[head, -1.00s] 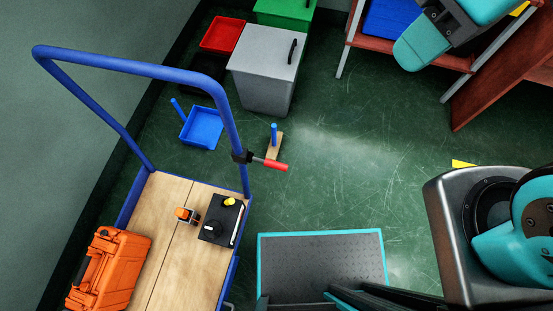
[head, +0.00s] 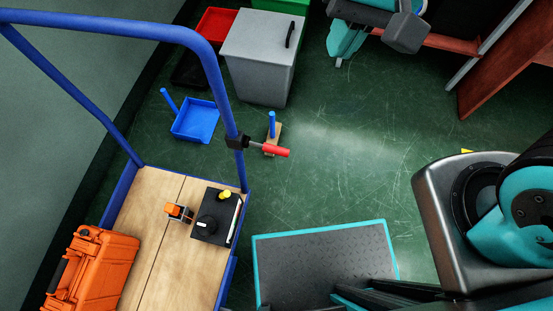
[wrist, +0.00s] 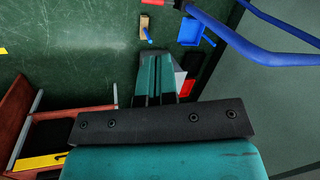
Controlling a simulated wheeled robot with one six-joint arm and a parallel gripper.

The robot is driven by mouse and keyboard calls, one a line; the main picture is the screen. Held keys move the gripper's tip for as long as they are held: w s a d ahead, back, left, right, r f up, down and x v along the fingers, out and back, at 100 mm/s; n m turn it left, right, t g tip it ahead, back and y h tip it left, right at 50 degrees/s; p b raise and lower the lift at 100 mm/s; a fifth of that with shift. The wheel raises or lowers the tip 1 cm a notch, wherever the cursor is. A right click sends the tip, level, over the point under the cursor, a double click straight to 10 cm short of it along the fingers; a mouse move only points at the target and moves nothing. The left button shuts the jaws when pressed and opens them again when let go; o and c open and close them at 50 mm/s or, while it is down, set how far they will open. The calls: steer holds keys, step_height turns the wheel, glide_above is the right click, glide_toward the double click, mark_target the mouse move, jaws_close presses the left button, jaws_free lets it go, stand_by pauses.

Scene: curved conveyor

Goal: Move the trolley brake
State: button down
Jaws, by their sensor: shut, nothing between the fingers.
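The trolley has a blue tubular frame (head: 213,75) and a wooden deck (head: 150,215) at the left of the head view. The brake lever (head: 274,152), with a red grip and a black clamp, sticks out to the right from the frame's near post. Its red end also shows at the top edge of the wrist view (wrist: 153,2). My gripper (head: 338,62) is at the top of the head view, well beyond the lever and apart from it. In the wrist view my gripper's teal fingers (wrist: 157,58) are together, with nothing between them.
An orange case (head: 92,268) and a black box (head: 215,216) lie on the deck. Brown shelving (head: 490,75) is at upper right. Floor right of the lever is clear.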

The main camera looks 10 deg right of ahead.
mark_target(278, 148)
steer(key=w+a+f+m+b, duration=0.1)
steer(key=f+b, duration=0.4)
steer(key=f, duration=0.5)
steer(key=w+a+f+m+h+b, duration=0.1)
steer(key=f+m+b, duration=0.4)
steer(key=f, duration=0.5)
steer(key=w+a+f+m+h+b, duration=0.1)
steer(key=w+a+f+m+b, duration=0.2)
steer(key=f, duration=0.7)
steer(key=shift+a+f+m+b, duration=0.1)
steer(key=shift+a+m+b, duration=0.65)
steer(key=shift+m+b, duration=0.2)
steer(key=shift+a+f+m, duration=0.1)
steer(key=shift+m, duration=0.15)
steer(key=shift+f, duration=0.1)
steer(key=f+b, duration=0.4)
steer(key=b, duration=0.1)
steer(key=f+b, duration=0.2)
steer(key=f, duration=0.1)
steer(key=shift+s+a+b, duration=0.2)
steer(key=shift+a+b, duration=0.05)
steer(key=shift+b, duration=0.05)
steer(key=shift+r, duration=0.1)
